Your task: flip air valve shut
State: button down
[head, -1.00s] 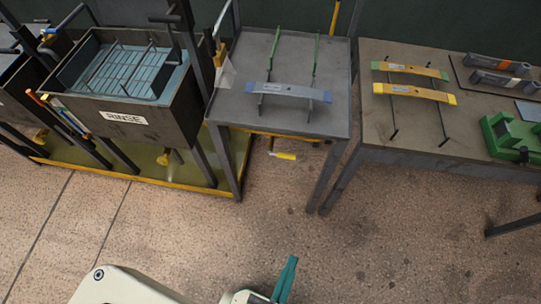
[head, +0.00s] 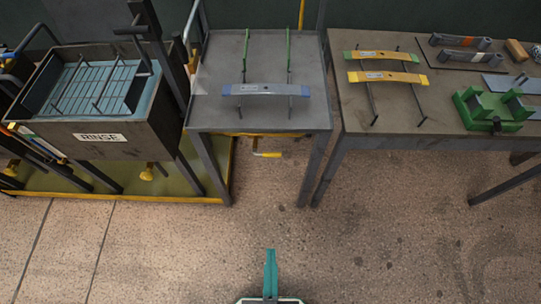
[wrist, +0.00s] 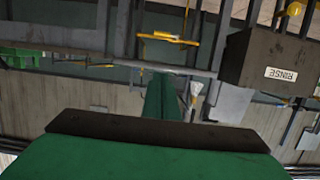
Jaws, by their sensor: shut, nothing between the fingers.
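A lever with a yellow handle (head: 267,154), apparently the air valve, hangs under the front edge of the middle grey table. Its handle lies about level and points right. A yellow handle, probably the same one, shows in the upside-down wrist view (wrist: 160,37), beyond the fingers. My gripper (head: 270,253) has teal fingers held together, with nothing between them. It is over the floor in front of the middle table, clearly apart from the lever. Its fingers also show in the wrist view (wrist: 164,84). The valve's body is too small to make out.
The middle table (head: 215,110) carries a blue-grey leaf spring on a rack. The right table (head: 355,115) holds more springs and a green fixture (head: 490,110). The floor between is clear.

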jog(key=w+f+g, duration=0.1)
jog(key=w+g, duration=0.3)
jog(key=w, duration=2.3)
jog(key=shift+f, duration=0.15)
send_over(272, 156)
jog(key=s, duration=0.3)
notch_tip(272, 156, down, 5)
jog(key=f, duration=0.3)
jog(key=shift+w+a+f, duration=0.15)
jog(key=shift+w+f, duration=0.05)
jog(key=shift+w, duration=0.15)
jog(key=shift+w+f, duration=0.1)
jog(key=shift+f, duration=0.5)
jog(key=shift+w, duration=0.15)
